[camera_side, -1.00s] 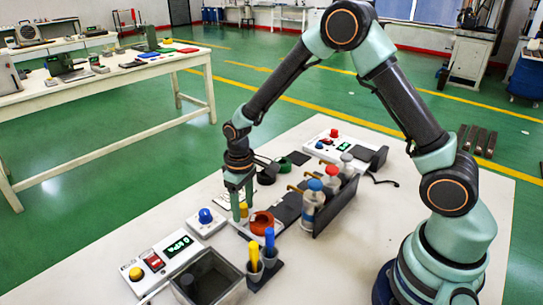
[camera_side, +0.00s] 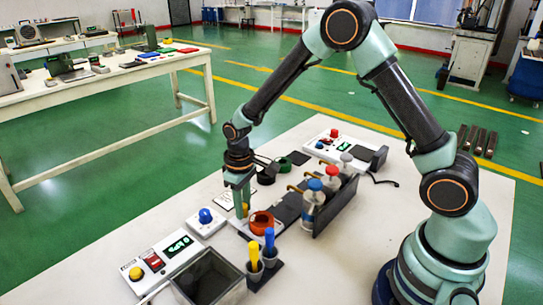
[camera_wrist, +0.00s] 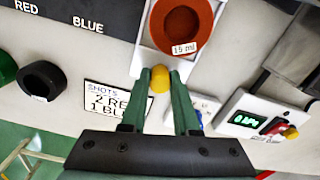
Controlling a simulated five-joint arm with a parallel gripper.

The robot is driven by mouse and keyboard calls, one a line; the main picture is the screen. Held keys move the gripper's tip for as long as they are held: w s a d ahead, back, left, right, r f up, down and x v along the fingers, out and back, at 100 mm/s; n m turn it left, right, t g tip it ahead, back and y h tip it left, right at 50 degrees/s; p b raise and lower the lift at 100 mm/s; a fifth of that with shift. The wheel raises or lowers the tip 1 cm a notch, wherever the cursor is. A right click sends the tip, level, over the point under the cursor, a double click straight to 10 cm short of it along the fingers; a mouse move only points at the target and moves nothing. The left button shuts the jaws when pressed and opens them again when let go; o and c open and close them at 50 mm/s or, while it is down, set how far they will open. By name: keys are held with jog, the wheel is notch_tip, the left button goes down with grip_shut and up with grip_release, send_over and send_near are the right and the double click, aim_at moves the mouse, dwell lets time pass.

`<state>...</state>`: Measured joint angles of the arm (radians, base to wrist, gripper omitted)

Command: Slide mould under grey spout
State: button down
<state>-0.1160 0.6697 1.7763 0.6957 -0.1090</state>
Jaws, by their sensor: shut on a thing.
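The mould (camera_side: 261,223) is an orange-red round cup on a white slide at the near end of a dark track (camera_side: 287,208). In the wrist view the mould (camera_wrist: 181,27) carries a "15 ml" label. A yellow knob (camera_wrist: 160,79) stands at the slide's edge. My gripper (camera_side: 243,212) is shut on this knob, and in the wrist view my gripper (camera_wrist: 160,86) has a finger on each side of it. Bottles with a blue cap (camera_side: 315,185), a red cap (camera_side: 332,170) and a grey cap (camera_side: 346,157) stand along the track, with brass spouts reaching over it. The mould is short of all the spouts.
A black ring (camera_wrist: 42,80) and a "SHOTS 2 RED 1 BLUE" card (camera_wrist: 116,96) lie beside the track. A dark wall (camera_side: 335,208) backs the bottles.

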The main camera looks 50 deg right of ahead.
jog(key=shift+d, duration=0.1)
dwell(0.7)
jog(key=d, duration=2.5)
jog(key=shift+d, duration=0.2)
jog(key=c, duration=0.7)
grip_release()
jog(key=shift+o, duration=0.2)
jog(key=shift+r, duration=0.1)
notch_tip(320, 180, up, 12)
